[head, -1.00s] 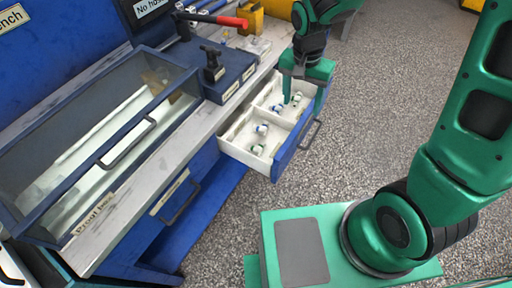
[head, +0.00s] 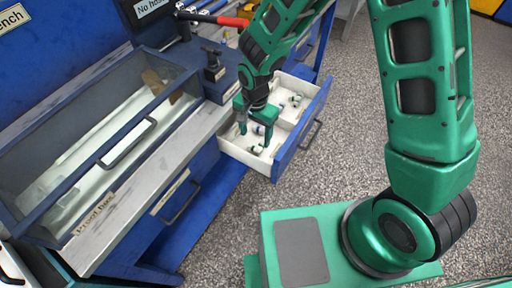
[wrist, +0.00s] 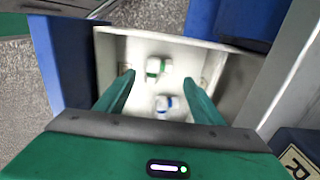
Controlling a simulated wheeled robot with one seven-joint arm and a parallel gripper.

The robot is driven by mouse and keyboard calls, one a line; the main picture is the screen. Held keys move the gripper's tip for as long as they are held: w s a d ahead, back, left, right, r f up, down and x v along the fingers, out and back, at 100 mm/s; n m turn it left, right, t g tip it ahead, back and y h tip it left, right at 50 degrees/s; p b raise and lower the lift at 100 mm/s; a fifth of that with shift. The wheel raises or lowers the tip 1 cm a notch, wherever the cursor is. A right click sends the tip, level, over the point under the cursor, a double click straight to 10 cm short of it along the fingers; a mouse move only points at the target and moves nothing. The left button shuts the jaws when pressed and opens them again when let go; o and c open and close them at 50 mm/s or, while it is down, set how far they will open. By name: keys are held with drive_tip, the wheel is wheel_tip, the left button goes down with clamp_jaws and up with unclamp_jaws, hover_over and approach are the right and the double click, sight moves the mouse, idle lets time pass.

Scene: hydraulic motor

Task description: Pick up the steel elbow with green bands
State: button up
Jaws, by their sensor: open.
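The elbow with green bands (wrist: 157,66) lies on the floor of the drawer's near compartment in the wrist view; it also shows in the head view (head: 256,149). A similar elbow with blue bands (wrist: 163,104) lies close to it, nearer my gripper's palm. It shows in the head view (head: 259,130), partly hidden by my gripper. My gripper (head: 268,150) is open and empty above this compartment, with its fingers on either side of the elbows. In the wrist view my gripper (wrist: 156,74) spans both elbows from above. I cannot tell its exact height.
The open drawer (head: 244,159) has a divider and walls around the elbows. Several more fittings (head: 294,101) lie in the far compartment. A glass-lidded case (head: 100,130) stands on the bench at left. A red-handled tool (head: 233,21) lies further back.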

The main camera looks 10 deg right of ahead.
sight(257, 147)
wheel_tip(257, 147, down, 5)
drive_tip(key=shift+d+r, duration=0.1)
idle(0.3)
drive_tip(key=c, duration=1.2)
